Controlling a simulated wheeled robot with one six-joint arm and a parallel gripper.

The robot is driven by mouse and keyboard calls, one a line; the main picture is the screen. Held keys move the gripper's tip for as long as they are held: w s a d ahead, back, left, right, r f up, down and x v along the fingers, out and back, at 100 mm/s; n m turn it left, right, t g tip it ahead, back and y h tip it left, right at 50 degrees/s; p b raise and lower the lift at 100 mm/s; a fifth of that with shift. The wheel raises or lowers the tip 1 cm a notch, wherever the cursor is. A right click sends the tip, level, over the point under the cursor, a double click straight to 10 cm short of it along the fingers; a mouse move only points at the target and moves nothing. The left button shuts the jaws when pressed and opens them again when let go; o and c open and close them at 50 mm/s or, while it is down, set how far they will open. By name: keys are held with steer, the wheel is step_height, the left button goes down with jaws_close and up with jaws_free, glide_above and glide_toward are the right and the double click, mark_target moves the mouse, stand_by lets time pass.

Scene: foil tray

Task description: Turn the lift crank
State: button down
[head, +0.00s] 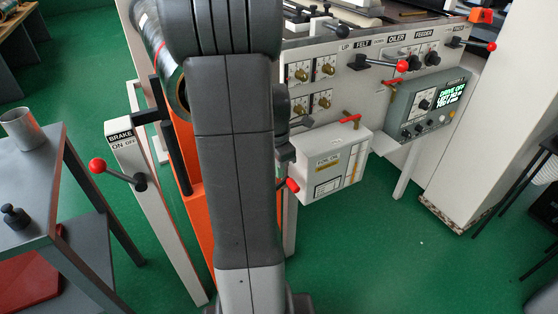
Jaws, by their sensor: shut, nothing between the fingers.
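I cannot single out the lift crank with certainty. A red grip (292,185) shows just right of my arm, at the lower left of a white box (330,165). What it is fixed to is hidden behind my arm, and I cannot tell whether it belongs to the crank. My arm fills the middle of the head view from top to bottom. My gripper is not visible; the arm covers the area where it may be. Dark grey parts show at the arm's right edge, too covered to identify.
A brake post (155,205) with a red-knobbed lever (118,173) stands left of an orange frame (188,160). The machine panel carries a felt lever (382,64). A control box (428,106) with a lit screen is at right. A grey table (85,215) is at left. Green floor is open front right.

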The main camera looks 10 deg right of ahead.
mark_target(298, 187)
steer(key=f, duration=0.1)
steer(key=d+f, duration=0.1)
steer(key=f, duration=0.1)
steer(key=d+f+b, duration=0.1)
steer(key=f, duration=0.1)
steer(key=shift+w+d+f, duration=0.1)
steer(key=shift+w+d, duration=0.05)
steer(key=shift+w, duration=0.25)
steer(key=shift+w+d+f, duration=0.2)
steer(key=shift+d+f, duration=0.1)
steer(key=shift+d, duration=0.1)
steer(key=shift+d+f+y+p, duration=0.1)
steer(key=shift+f+y+p, duration=0.05)
steer(key=shift+y+p, duration=0.2)
steer(key=shift+y, duration=0.45)
steer(key=d+f, duration=0.1)
steer(key=f, duration=0.1)
steer(key=w+d+f+b, duration=0.1)
steer(key=d+f, duration=0.1)
steer(key=shift+f+b, duration=0.3)
